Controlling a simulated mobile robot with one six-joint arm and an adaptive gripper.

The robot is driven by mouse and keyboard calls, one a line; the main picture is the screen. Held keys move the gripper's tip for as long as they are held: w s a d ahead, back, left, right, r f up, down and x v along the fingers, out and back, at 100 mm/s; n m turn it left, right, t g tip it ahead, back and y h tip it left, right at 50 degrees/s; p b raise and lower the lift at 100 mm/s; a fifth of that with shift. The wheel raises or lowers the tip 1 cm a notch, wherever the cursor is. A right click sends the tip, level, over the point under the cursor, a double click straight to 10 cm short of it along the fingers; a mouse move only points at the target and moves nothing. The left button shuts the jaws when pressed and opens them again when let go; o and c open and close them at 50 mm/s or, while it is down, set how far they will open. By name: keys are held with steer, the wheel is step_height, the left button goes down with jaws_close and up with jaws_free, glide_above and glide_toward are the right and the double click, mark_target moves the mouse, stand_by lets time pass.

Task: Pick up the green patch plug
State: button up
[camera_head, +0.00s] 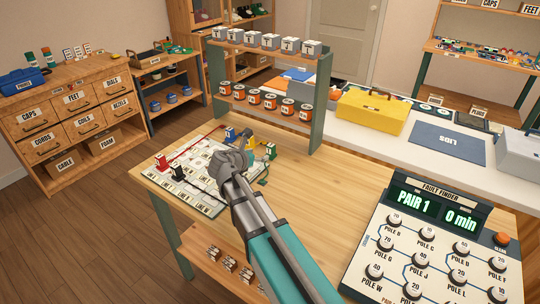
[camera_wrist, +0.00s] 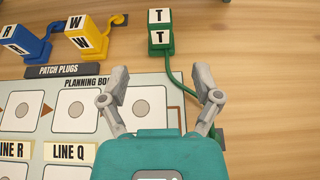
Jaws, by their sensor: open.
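The green patch plug (camera_wrist: 160,30) stands on the wooden table beyond my gripper in the wrist view, with "T" on its top and side and a green cord trailing back toward the board. In the head view the green plug (camera_head: 271,151) shows just right of my gripper (camera_head: 228,165). In the wrist view my gripper (camera_wrist: 160,90) is open, its two fingers apart and nothing held between them. The cord passes between the fingers. The plug is ahead of the fingertips and apart from them.
A blue plug (camera_wrist: 22,42) and a yellow plug marked W (camera_wrist: 88,38) stand left of the green one. The white planning board (camera_wrist: 80,112) lies below. A fault finder panel (camera_head: 435,240) stands right. Bare wood (camera_wrist: 270,60) lies right of the green plug.

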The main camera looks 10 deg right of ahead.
mark_target(269, 150)
steer(key=shift+b+x, duration=0.45)
steer(key=shift+x, duration=1.45)
steer(key=shift+b+x, duration=0.9)
steer(key=shift+x, duration=1.75)
steer(key=shift+r, duration=0.1)
jaws_close()
steer(key=shift+r, duration=0.2)
